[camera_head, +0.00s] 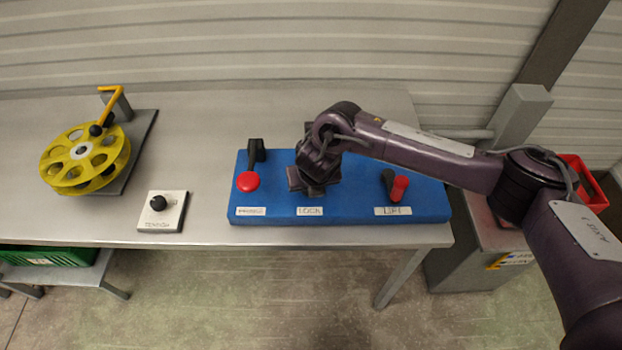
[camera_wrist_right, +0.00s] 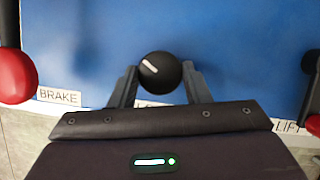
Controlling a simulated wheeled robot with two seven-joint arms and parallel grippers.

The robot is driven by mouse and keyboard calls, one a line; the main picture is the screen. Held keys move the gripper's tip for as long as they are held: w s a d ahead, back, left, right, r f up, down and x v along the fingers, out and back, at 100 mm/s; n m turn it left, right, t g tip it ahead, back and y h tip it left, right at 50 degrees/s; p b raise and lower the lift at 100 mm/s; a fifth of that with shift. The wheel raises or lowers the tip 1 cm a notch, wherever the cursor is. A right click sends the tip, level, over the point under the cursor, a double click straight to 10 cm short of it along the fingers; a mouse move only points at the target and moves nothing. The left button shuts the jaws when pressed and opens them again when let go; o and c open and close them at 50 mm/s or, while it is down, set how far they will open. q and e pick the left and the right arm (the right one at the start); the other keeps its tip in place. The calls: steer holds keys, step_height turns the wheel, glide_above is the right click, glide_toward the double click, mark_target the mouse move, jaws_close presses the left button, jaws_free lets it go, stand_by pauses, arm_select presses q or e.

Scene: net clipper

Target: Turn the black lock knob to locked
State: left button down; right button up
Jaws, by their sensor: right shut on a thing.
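The black lock knob (camera_wrist_right: 160,71) is round with a white pointer line on its top. In the right wrist view the line runs slantwise, from upper left to lower right. The knob sits on the blue panel (camera_head: 350,205) above the LOCK label (camera_head: 310,211). My right gripper (camera_wrist_right: 158,82) is shut on the knob, one finger on each side. In the head view my right gripper (camera_head: 314,180) points down over the panel and hides the knob. My left gripper is not in view.
A red-tipped brake lever (camera_head: 248,181) stands left of my right gripper, and a red-tipped lift lever (camera_head: 398,188) stands right of it. A tension knob box (camera_head: 163,210) and a yellow reel (camera_head: 85,158) are further left on the grey table (camera_head: 210,120).

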steer(key=m+h+p, duration=0.1)
steer(key=m, duration=0.1)
steer(key=m+p, duration=0.2)
steer(key=m+h+p, duration=0.1)
steer(key=m, duration=0.1)
steer(key=shift+a+r+h+p, duration=0.25)
steer(key=shift+h+p, duration=0.05)
steer(key=shift+p, duration=0.1)
steer(key=m+p, duration=0.1)
steer(key=m, duration=0.2)
steer(key=shift+w+a+f+h+p, duration=0.1)
steer(key=shift+h+p, duration=0.2)
steer(key=shift+h, duration=0.1)
steer(key=shift+f+m+g+h+p, duration=0.1)
steer(key=shift+m+g+h+p, duration=0.4)
steer(key=shift+m, duration=0.6)
steer(key=o, duration=1)
